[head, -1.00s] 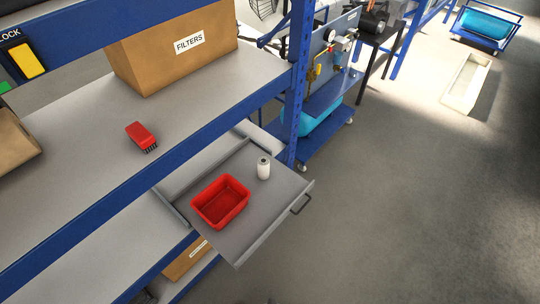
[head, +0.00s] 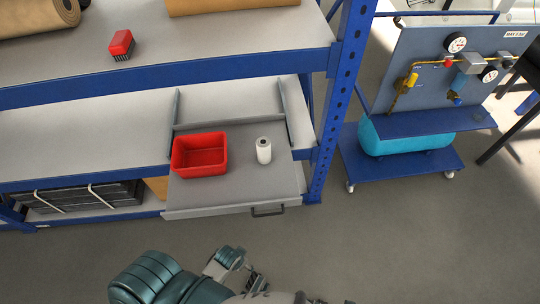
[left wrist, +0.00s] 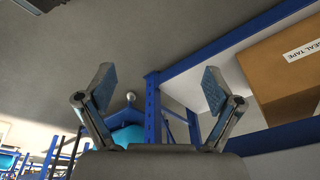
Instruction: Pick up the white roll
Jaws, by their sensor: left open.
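The white roll (head: 264,150) stands upright on the pulled-out grey drawer (head: 230,195), right of a red bin (head: 199,155), apart from it. In the head view, one of my arms shows at the bottom, below the drawer front; its gripper (head: 250,281) is small and partly cut off, well away from the roll. In the left wrist view, my left gripper (left wrist: 160,92) has its two fingers spread wide with nothing between them. The roll is not in the left wrist view. My right gripper cannot be made out.
A blue shelf post (head: 345,90) stands right of the drawer. The shelf above holds a red brush (head: 121,44). A cart with gauges and a teal tank (head: 405,134) is at the right. The left wrist view shows a cardboard box (left wrist: 285,75). Floor before the drawer is clear.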

